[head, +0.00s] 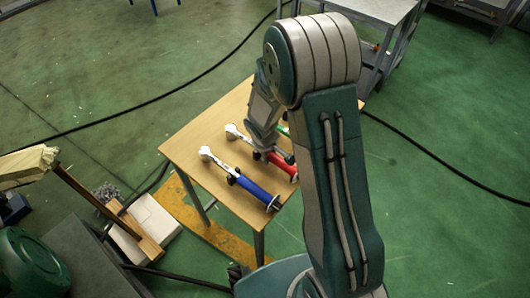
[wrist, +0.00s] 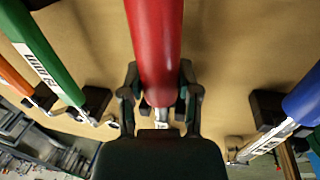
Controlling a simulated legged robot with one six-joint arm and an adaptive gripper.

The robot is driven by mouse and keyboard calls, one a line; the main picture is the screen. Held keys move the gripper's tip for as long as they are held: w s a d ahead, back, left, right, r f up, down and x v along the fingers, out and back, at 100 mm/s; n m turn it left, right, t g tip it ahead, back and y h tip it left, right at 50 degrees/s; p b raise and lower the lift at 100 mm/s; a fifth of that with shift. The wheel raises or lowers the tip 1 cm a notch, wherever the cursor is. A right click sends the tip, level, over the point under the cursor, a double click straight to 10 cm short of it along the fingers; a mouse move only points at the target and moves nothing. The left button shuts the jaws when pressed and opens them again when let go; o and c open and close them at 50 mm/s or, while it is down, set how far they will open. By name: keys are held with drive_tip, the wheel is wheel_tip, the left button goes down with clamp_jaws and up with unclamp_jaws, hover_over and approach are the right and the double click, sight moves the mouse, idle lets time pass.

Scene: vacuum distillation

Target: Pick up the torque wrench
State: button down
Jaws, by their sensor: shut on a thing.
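Several wrenches with coloured handles lie side by side on a small wooden table (head: 178,150). A red-handled wrench (head: 283,166) is in the middle; its red handle (wrist: 155,40) fills the top centre of the wrist view. My gripper (wrist: 158,92) is shut on the red-handled wrench, its fingers on both sides near the lower end of the handle. I cannot tell whether it is clear of its supports. A blue-handled wrench (head: 252,190) lies to its left in the head view. A green-handled wrench (wrist: 45,50) and an orange-handled one (wrist: 14,78) show at left in the wrist view.
Black supports (wrist: 268,108) stand under the neighbouring wrenches, close to my fingers. A grey metal bench (head: 375,10) stands behind the table. A white box (head: 150,228) and a dark green drum (head: 32,262) are at lower left. Black cables cross the green floor.

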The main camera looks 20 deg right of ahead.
wheel_tip(320, 180, up, 3)
drive_tip(key=shift+w+f, duration=0.1)
drive_tip(key=shift+w, duration=0.05)
drive_tip(key=s+a+r, duration=0.7)
drive_tip(key=s+r, duration=0.3)
drive_tip(key=s, duration=0.2)
drive_tip(key=shift+a, duration=0.4)
drive_tip(key=c, duration=1.2)
unclamp_jaws()
drive_tip(key=shift+c, duration=0.2)
clamp_jaws()
